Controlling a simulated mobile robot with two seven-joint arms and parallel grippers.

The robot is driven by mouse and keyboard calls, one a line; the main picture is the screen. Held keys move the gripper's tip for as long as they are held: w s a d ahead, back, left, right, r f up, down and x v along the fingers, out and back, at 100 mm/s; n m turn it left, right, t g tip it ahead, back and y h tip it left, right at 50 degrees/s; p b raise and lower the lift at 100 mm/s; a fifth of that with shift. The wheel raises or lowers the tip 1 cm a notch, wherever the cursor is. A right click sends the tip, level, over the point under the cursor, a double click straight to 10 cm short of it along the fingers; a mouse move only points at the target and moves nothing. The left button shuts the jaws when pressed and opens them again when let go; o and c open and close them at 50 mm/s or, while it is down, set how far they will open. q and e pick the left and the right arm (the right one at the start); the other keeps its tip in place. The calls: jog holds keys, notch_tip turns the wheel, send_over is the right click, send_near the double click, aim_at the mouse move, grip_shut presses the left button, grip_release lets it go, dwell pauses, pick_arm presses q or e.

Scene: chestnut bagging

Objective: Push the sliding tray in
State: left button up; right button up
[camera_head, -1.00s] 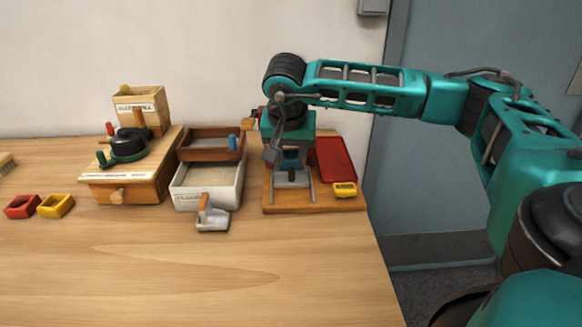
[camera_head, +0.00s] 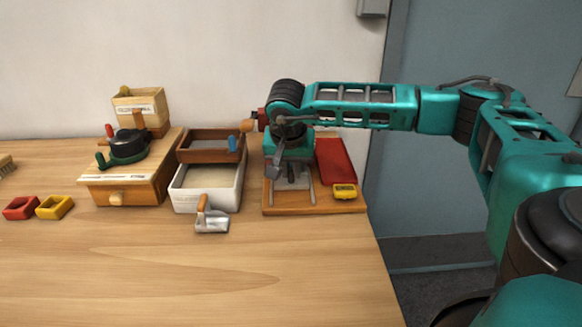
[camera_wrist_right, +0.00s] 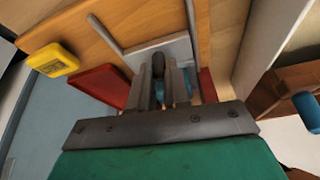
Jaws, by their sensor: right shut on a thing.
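The sliding tray is a grey plate (camera_head: 296,184) between two metal rails on a wooden base at the right of the table. It also shows in the right wrist view (camera_wrist_right: 172,48), with a dark upright handle (camera_wrist_right: 157,88). My right gripper (camera_head: 288,170) is over the tray, pointing down. In the right wrist view its two fingers (camera_wrist_right: 166,80) are shut around the handle. A blue part shows just behind the fingers, partly hidden. The hand hides the tray's back part in the head view. My left gripper is not in view.
A red pad (camera_head: 336,160) and a yellow block (camera_head: 344,191) are right of the rails. A white bin (camera_head: 207,200), a brown box (camera_head: 210,155) and a metal scoop (camera_head: 212,222) stand to the left. The table front is clear.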

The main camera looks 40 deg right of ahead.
aim_at(291, 165)
grip_shut()
jog(key=shift+w+d, duration=1.05)
jog(key=shift+w, duration=0.2)
jog(key=shift+d+r, duration=0.1)
jog(key=shift+r, duration=0.05)
jog(key=o, duration=0.6)
grip_release()
jog(key=shift+w, duration=0.15)
